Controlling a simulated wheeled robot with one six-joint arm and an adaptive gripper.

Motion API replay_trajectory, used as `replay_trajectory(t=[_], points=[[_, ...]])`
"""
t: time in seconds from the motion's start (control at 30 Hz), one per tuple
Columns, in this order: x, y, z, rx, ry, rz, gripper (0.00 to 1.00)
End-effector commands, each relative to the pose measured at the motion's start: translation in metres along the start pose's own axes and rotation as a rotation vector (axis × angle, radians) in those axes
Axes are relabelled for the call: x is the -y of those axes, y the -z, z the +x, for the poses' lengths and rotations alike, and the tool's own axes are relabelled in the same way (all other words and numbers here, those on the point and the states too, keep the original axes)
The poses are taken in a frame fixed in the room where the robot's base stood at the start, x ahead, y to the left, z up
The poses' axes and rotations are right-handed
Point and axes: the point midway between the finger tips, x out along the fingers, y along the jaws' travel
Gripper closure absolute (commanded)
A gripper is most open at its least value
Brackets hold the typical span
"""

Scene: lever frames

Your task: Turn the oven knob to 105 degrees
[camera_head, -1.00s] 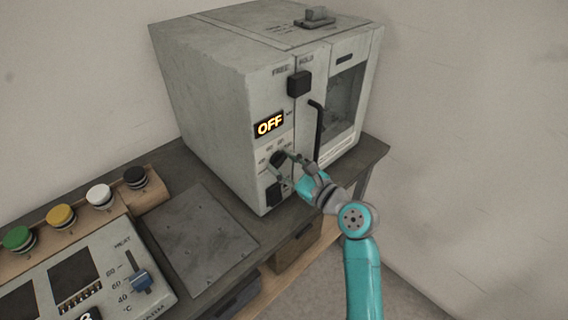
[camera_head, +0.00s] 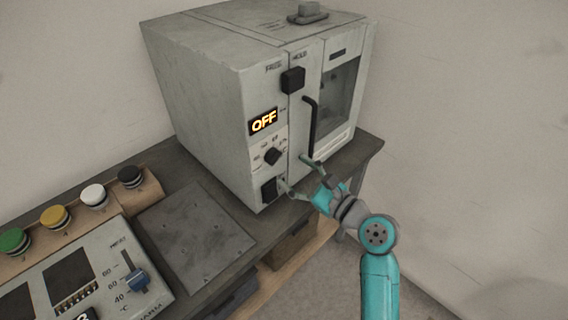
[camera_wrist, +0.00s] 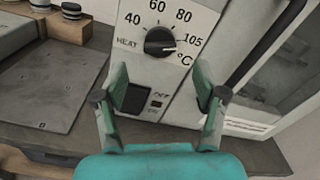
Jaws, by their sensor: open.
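The oven knob (camera_head: 272,156) is a black dial on the front of the grey oven (camera_head: 205,100), below the lit display (camera_head: 264,122), which reads OFF. In the wrist view the knob (camera_wrist: 159,41) is ringed by the marks 40, 60, 80 and 105. Its pale mark seems to point right, close to 105. My gripper (camera_head: 293,171) is open and empty, apart from the knob, in front of the lower panel. In the wrist view its two fingers (camera_wrist: 162,85) stand wide apart below the knob, with nothing between them.
A black switch (camera_head: 269,189) sits below the knob. A black door handle (camera_head: 311,124) stands to the knob's right, and a black latch block (camera_head: 293,80) above. A flat metal plate (camera_head: 195,232) and control panel (camera_head: 85,275) lie left.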

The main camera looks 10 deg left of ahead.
Motion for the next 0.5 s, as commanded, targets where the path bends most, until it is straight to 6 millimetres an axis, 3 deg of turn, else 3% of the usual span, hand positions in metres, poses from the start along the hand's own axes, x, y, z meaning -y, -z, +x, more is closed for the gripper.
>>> replay_trajectory(t=[0.2, 0.5], points=[[0.001, 0.0, -0.04, -0.001, 0.002, -0.001, 0.29], [0.0, 0.0, -0.059, 0.0, 0.0, 0.0, 0.29]])
